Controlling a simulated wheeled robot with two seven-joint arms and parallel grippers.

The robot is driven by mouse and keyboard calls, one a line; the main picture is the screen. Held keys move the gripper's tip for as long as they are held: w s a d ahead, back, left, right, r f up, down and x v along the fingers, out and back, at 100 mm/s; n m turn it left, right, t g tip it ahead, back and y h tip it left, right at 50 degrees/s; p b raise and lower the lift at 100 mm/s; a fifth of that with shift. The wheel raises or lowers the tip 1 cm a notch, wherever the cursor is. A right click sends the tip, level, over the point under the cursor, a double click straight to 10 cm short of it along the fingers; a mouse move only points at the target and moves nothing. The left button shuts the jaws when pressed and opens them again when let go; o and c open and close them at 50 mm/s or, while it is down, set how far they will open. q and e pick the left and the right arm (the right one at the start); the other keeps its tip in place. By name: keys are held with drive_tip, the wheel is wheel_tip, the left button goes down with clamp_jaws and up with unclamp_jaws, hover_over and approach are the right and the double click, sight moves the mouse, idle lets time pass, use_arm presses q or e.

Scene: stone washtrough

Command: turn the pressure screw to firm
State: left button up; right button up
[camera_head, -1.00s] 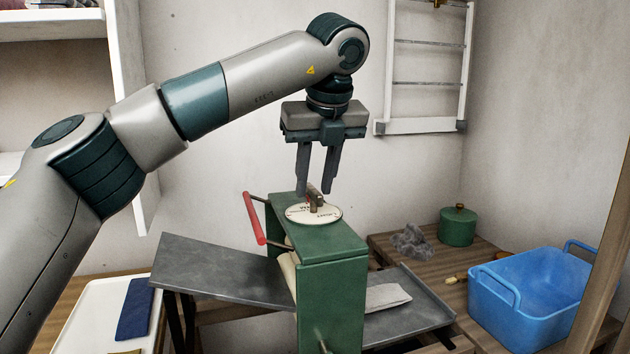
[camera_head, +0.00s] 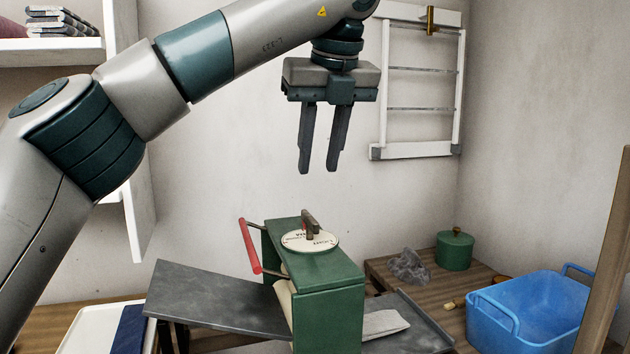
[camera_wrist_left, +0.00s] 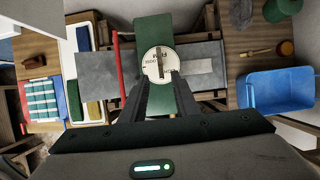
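The pressure screw (camera_head: 311,223) is a short brown bar handle on a round cream dial (camera_head: 322,245) with dark lettering, on top of the green mangle (camera_head: 330,302). "LIGHT" is partly readable near the dial's front edge. In the left wrist view the screw bar (camera_wrist_left: 160,64) lies across the dial (camera_wrist_left: 151,70), running roughly up and down; I cannot tell which mark it points at. My left gripper (camera_head: 318,171) hangs above the screw, fingers down, a gap between them and nothing held. In the left wrist view its fingertips (camera_wrist_left: 160,76) overlap the dial's lower edge. My right gripper is not in view.
A red crank handle (camera_head: 250,246) sticks up left of the mangle. A grey sloping board (camera_head: 215,300) extends left. Air around the gripper is free.

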use_arm(q)
drive_tip(key=v, duration=0.6)
drive_tip(key=shift+r+p, duration=0.15)
drive_tip(key=shift+p, duration=0.3)
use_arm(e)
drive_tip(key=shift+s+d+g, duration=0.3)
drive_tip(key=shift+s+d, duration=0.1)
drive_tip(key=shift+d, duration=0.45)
use_arm(q)
drive_tip(key=shift+s+r, duration=0.1)
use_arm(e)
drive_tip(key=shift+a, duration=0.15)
